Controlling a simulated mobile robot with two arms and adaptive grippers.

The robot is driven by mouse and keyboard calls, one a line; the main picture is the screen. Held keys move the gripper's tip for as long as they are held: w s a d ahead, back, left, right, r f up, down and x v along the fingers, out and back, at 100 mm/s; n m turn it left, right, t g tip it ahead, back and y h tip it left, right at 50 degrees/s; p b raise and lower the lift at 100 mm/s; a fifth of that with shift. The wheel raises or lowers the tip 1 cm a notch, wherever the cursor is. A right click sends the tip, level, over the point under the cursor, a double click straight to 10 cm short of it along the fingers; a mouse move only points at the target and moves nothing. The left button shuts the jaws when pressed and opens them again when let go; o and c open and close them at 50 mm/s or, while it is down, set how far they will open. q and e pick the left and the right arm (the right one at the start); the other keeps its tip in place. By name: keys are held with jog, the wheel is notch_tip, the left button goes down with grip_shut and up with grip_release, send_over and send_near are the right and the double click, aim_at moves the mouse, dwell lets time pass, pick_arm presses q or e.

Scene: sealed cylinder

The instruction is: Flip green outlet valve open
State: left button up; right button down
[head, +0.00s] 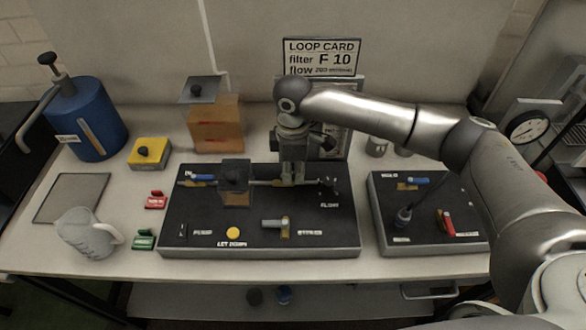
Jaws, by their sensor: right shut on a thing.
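My right gripper (292,181) points down over the black panel (340,222). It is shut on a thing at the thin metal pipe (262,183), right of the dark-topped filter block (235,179). Its place on the line fits the outlet valve, but my fingers hide the handle and I see no green there. A blue valve handle (202,178) is on the pipe left of the block. A grey handle with a brass base (283,224) sits lower on the panel. My left gripper is not in view.
A yellow button (233,233) is at the panel's front. A second panel (425,236) with blue and red handles stands right. Red (156,200) and green (143,240) tags, a clear jug (86,234) and a blue tank (93,121) are left.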

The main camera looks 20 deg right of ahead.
aim_at(293, 176)
jog(key=c, duration=1.5)
grip_release()
jog(key=shift+o, duration=0.2)
notch_tip(293, 176, up, 12)
